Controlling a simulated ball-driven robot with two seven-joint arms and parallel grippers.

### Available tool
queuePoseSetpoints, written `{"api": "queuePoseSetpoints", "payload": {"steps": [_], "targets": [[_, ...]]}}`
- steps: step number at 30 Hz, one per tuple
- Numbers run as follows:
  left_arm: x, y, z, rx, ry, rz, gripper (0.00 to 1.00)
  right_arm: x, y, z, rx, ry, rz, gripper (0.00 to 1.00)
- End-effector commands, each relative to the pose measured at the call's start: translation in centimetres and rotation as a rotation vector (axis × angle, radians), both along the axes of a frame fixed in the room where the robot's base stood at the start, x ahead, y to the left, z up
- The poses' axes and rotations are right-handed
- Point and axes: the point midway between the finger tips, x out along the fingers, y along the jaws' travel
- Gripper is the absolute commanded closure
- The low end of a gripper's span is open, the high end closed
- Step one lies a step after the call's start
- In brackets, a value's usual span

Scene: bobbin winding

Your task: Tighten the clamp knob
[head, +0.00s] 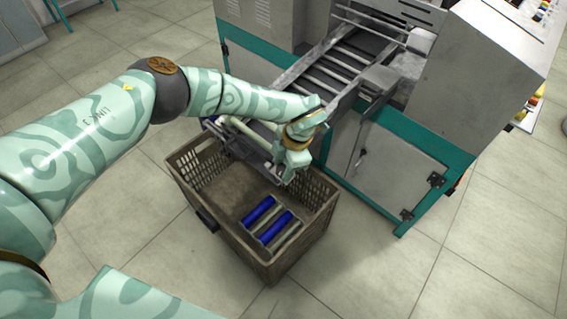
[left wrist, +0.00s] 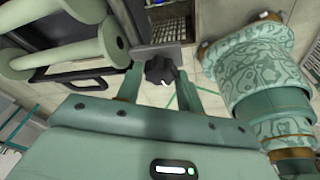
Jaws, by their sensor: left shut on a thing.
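My left gripper (head: 290,167) is above the right back rim of the crate, at the near end of the machine's roller chute. In the left wrist view my left gripper (left wrist: 160,84) has its two fingers on either side of a dark lobed clamp knob (left wrist: 161,69) and is shut on it. The knob sits against a grey metal plate (left wrist: 150,54). In the head view the knob is hidden by the gripper. My right gripper is not in either view.
A brown crate (head: 186,190) on the tiled floor holds several blue and pale bobbins (head: 272,222). A grey machine (head: 345,140) with a teal frame and roller chute (head: 335,70) stands behind and to the right. Pale spools (left wrist: 70,55) lie close left of the fingers. Floor is free at lower right.

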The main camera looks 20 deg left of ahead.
Motion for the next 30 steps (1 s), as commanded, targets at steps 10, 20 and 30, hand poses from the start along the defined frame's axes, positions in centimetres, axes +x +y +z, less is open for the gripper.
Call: {"api": "queuePoseSetpoints", "payload": {"steps": [10, 20, 30], "targets": [[0.0, 0.03, 0.05, 0.018, -0.009, -0.095, 0.86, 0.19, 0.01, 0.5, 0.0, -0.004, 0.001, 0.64], [-0.01, 0.03, -0.01, 0.019, -0.01, -0.103, 0.86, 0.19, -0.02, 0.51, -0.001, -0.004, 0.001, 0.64], [-0.03, 0.01, -0.02, 0.019, -0.009, -0.102, 0.41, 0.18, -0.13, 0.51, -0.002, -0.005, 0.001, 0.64]]}}
